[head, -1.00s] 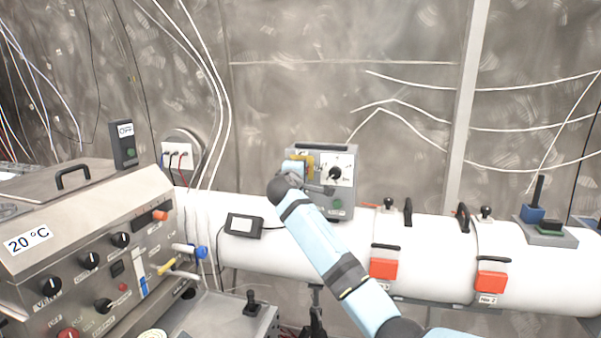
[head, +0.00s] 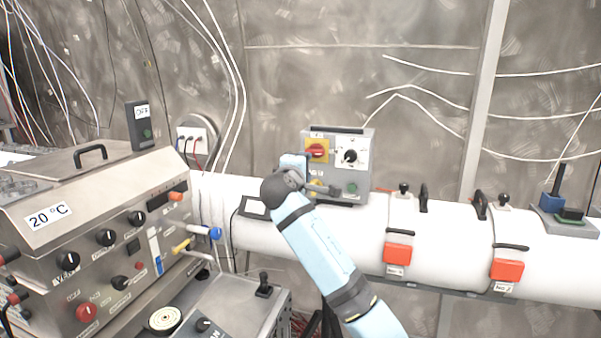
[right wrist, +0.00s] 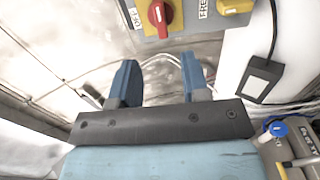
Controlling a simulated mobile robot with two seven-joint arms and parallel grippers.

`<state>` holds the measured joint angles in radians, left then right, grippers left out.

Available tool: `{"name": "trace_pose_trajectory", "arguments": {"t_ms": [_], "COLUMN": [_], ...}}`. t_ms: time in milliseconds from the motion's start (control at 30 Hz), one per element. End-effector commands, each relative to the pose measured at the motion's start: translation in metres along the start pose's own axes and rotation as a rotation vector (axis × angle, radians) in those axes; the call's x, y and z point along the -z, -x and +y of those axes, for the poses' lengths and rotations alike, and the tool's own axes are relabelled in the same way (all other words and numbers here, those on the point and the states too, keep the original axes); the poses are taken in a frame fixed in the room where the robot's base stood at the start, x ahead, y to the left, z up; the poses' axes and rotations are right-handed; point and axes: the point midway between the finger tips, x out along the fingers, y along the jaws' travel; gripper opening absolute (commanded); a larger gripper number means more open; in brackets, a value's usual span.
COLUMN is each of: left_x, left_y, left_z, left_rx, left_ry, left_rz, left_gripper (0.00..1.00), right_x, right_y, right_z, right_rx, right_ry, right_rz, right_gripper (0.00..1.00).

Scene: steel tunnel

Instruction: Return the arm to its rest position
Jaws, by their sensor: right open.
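My right arm reaches up from the bottom of the head view to a grey control box on the white pipe. The control box (head: 338,165) has a red rotary switch on a yellow plate (head: 317,150), a black knob on a white dial and a green button. My right gripper (right wrist: 157,80) is open in the right wrist view, with two blue-grey fingers apart and nothing between them. The red switch (right wrist: 160,14) lies beyond the fingertips, apart from them. In the head view my wrist hides the box's lower left part and most of the gripper. My left gripper is not in view.
The white pipe (head: 350,232) runs across the right, with red latches (head: 397,253) and black handles. A steel console (head: 90,240) marked 20 °C stands at left. A small black-framed device (head: 254,207) is beside my wrist. Cables hang along the wall.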

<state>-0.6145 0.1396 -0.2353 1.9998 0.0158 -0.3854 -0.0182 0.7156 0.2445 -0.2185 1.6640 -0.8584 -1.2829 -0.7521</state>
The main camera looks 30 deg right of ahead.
Motion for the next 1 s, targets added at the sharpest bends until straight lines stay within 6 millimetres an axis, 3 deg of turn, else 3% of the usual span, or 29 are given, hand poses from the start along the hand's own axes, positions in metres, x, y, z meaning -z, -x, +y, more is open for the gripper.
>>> {"name": "trace_pose_trajectory", "arguments": {"t_ms": [200, 767, 867, 967, 1000], "left_x": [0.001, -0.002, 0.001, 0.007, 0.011], "left_y": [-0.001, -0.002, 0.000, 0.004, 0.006], "left_z": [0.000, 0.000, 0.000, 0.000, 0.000], "left_rx": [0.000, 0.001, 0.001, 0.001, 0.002], "left_ry": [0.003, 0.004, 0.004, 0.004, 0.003], "left_rz": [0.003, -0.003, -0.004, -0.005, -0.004], "left_gripper": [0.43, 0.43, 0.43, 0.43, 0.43], "right_x": [0.000, 0.000, 0.003, 0.009, 0.012], "right_y": [0.020, 0.021, 0.025, 0.035, 0.043], "right_z": [0.000, -0.001, -0.017, -0.058, -0.080], "right_rx": [0.000, 0.002, 0.021, 0.070, 0.101], "right_ry": [0.000, 0.001, 0.000, -0.015, -0.027], "right_rz": [0.000, 0.002, 0.031, 0.108, 0.151], "right_gripper": [0.43, 0.43, 0.43, 0.43, 0.43]}}
